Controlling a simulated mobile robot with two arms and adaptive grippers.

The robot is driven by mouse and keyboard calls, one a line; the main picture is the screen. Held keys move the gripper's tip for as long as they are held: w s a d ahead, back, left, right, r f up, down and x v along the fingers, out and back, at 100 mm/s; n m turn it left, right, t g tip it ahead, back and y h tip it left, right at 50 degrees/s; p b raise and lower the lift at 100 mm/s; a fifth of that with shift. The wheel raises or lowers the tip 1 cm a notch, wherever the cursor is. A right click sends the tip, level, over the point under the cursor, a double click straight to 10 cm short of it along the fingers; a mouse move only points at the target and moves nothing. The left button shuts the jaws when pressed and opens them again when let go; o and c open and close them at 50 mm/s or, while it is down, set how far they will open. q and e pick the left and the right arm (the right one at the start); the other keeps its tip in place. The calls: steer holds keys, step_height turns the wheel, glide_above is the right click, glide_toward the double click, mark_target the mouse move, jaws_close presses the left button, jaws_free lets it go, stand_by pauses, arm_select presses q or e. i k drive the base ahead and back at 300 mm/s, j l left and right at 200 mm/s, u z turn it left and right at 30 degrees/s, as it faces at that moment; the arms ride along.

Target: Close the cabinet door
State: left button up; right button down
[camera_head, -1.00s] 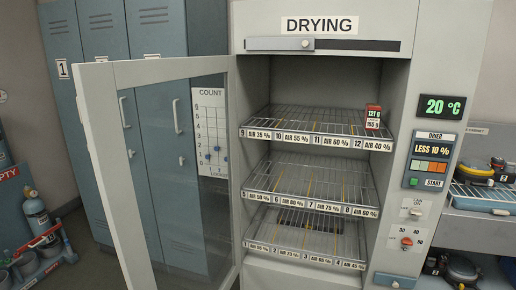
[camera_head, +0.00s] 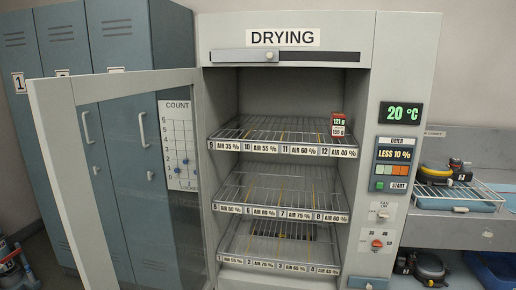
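The drying cabinet (camera_head: 387,255) stands in front of me, labelled "DRYING" at the top. Its glass-paned door (camera_head: 52,165) has a pale grey frame and stands open, swung out to the left and toward me. Through the pane I see blue lockers and a "COUNT" chart. Inside are three wire shelves with numbered labels; a small red and white block (camera_head: 338,125) stands at the right of the top shelf (camera_head: 283,150). The lower two shelves look empty. Neither of my grippers shows in this view.
Blue lockers (camera_head: 122,40) stand behind the door at the left. A control panel with a green "20 °C" display (camera_head: 401,115) is on the cabinet's right side. A grey bench (camera_head: 460,232) with breathing gear on a blue tray is at the right.

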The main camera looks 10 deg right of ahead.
mark_target(53, 101)
steer(key=i+j+z, duration=0.15)
steer(key=j, duration=0.25)
steer(key=i+j+z, duration=0.2)
steer(key=j, duration=0.25)
steer(key=i+j+z, duration=0.15)
steer(key=j, duration=0.3)
steer(key=i+j+z, duration=0.2)
steer(key=j, duration=0.3)
steer(key=i+j+z, duration=0.15)
steer(key=j, duration=0.35)
steer(key=j+z, duration=0.2)
steer(key=j, duration=0.3)
